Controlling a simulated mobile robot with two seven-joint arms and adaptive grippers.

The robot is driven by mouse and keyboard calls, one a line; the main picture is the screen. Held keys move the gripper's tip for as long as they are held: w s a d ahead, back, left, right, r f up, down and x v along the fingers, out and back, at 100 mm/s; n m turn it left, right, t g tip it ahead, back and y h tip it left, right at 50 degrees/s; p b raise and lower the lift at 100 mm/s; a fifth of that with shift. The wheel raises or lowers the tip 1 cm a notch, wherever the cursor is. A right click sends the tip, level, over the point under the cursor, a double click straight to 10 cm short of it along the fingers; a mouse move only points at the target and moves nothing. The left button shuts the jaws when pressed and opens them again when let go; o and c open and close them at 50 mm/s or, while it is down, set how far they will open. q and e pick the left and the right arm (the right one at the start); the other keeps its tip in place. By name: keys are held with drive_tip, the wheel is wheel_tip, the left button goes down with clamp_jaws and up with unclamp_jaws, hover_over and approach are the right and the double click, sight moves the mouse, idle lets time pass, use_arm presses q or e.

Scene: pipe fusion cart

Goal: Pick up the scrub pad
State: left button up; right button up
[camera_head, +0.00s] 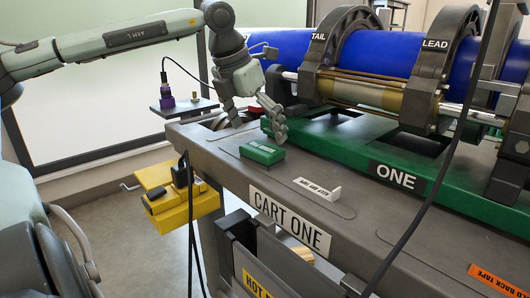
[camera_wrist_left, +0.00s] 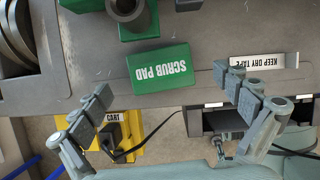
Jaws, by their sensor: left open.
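The scrub pad (camera_head: 262,153) is a small green block on the grey cart top, near its left front edge. In the left wrist view the scrub pad (camera_wrist_left: 160,68) shows its white lettering, upside down, between and beyond my fingers. My left gripper (camera_head: 256,120) is open and empty above and behind the pad in the head view, apart from it. In the left wrist view the open fingers of my left gripper (camera_wrist_left: 170,88) are spread wider than the pad. My right gripper is not in view.
A white "keep dry tape" label holder (camera_head: 317,189) stands right of the pad. The green rail (camera_head: 345,146) carries the clamps and blue pipe (camera_head: 385,53) behind. A yellow box (camera_head: 182,205) hangs at the cart's left end. A dark cable (camera_head: 440,165) crosses at right.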

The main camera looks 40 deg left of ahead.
use_arm(q)
drive_tip(key=x, duration=0.3)
drive_tip(key=shift+w+f, duration=0.3)
drive_tip(key=shift+w, duration=0.05)
drive_tip(key=shift+w+f, duration=0.15)
drive_tip(key=shift+f, duration=0.15)
drive_tip(key=shift+w+f, duration=0.1)
drive_tip(key=c, duration=1.2)
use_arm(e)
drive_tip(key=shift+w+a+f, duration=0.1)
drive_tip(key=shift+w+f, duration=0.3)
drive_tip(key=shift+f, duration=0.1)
use_arm(q)
wheel_tip(320, 180, up, 18)
drive_tip(key=p, duration=0.2)
wheel_tip(320, 180, up, 10)
hover_over(265, 146)
drive_tip(key=shift+p, duration=0.45)
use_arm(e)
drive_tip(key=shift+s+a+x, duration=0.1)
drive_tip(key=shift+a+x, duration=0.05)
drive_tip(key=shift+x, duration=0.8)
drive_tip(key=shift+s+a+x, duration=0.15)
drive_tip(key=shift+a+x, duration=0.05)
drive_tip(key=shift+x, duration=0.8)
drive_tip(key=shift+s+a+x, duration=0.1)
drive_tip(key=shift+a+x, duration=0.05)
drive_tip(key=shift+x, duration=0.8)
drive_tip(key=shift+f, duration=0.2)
